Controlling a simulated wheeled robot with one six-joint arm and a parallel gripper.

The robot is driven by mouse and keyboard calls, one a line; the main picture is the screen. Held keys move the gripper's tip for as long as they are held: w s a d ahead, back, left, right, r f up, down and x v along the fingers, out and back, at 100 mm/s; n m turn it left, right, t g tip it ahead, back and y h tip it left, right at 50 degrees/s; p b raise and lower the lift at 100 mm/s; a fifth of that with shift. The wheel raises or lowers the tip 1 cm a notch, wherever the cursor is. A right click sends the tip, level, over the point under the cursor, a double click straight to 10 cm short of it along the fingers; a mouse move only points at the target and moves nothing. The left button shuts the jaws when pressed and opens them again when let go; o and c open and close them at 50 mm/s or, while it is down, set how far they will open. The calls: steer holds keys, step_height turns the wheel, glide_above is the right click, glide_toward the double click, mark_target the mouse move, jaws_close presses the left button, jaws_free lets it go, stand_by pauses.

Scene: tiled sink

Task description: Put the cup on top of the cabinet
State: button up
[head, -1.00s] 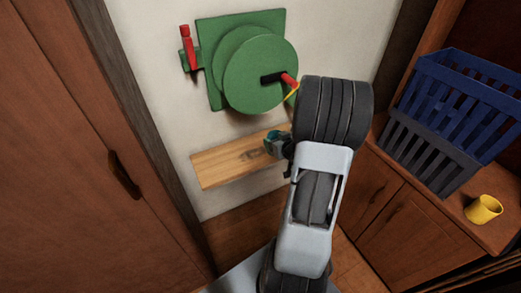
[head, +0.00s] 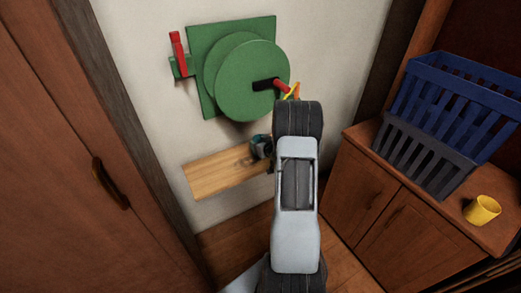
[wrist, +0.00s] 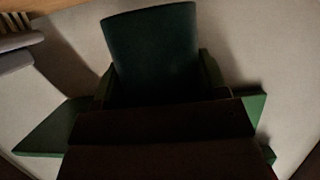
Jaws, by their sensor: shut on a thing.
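A yellow cup (head: 482,210) stands upright on top of the low brown cabinet (head: 418,232) at the right of the head view, near its front edge. My gripper (head: 291,92) is far from it, at the green round device on the wall. Its tips are partly hidden behind my arm. It appears shut on the red handle (head: 282,86) of that device. In the wrist view, a large dark green form of the device (wrist: 150,45) fills the middle, with a dark block in front. The wrist view is too dark to show the grip clearly. The cup is not in the wrist view.
A blue basket (head: 440,95) stands on the cabinet behind the cup. A wooden shelf (head: 215,177) sits below the green device (head: 238,70), which has a red lever (head: 178,52). A brown door (head: 50,170) is at left.

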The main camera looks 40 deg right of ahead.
steer(key=shift+w+f, duration=0.1)
steer(key=shift+f, duration=1.55)
steer(key=shift+f+b, duration=0.1)
steer(key=shift+b, duration=0.25)
steer(key=shift+f, duration=0.15)
steer(key=o, duration=0.9)
